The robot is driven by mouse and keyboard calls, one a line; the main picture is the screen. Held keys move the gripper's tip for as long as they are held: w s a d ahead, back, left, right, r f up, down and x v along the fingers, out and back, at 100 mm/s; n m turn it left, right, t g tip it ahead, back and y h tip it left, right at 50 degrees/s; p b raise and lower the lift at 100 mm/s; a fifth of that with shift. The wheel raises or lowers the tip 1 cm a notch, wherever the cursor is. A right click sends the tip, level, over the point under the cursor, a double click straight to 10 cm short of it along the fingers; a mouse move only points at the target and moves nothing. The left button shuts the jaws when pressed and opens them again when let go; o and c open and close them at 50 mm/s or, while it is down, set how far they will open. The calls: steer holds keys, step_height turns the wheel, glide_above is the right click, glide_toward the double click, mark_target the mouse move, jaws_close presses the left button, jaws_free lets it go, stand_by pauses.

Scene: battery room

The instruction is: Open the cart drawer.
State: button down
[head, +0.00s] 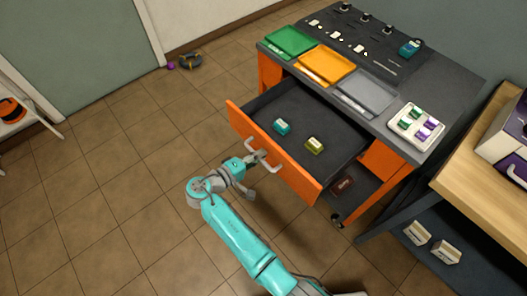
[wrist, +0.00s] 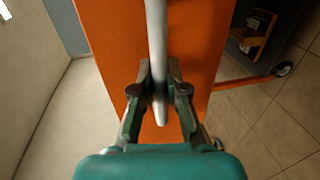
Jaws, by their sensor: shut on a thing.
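The orange cart (head: 385,158) stands at the upper right with a dark top. Its drawer (head: 270,160) is pulled well out, and its dark inside shows. A teal block (head: 282,127) and an olive block (head: 315,145) lie in the drawer. The pale bar handle (head: 264,158) is on the orange drawer front. My gripper (head: 252,160) is at the handle. In the wrist view my gripper (wrist: 159,85) is shut on the handle (wrist: 157,40), with one finger on each side, in front of the orange drawer front (wrist: 105,50).
Green (head: 291,42), orange (head: 325,66) and grey (head: 368,92) trays and a white tray of small blocks (head: 416,127) are on the cart top. A wooden-topped bench (head: 480,165) stands at the right. The tiled floor to the left is mostly free.

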stand_by(0.3)
steer(key=c, duration=1.2)
jaws_free()
steer(key=v, duration=1.2)
steer(key=shift+f, duration=0.1)
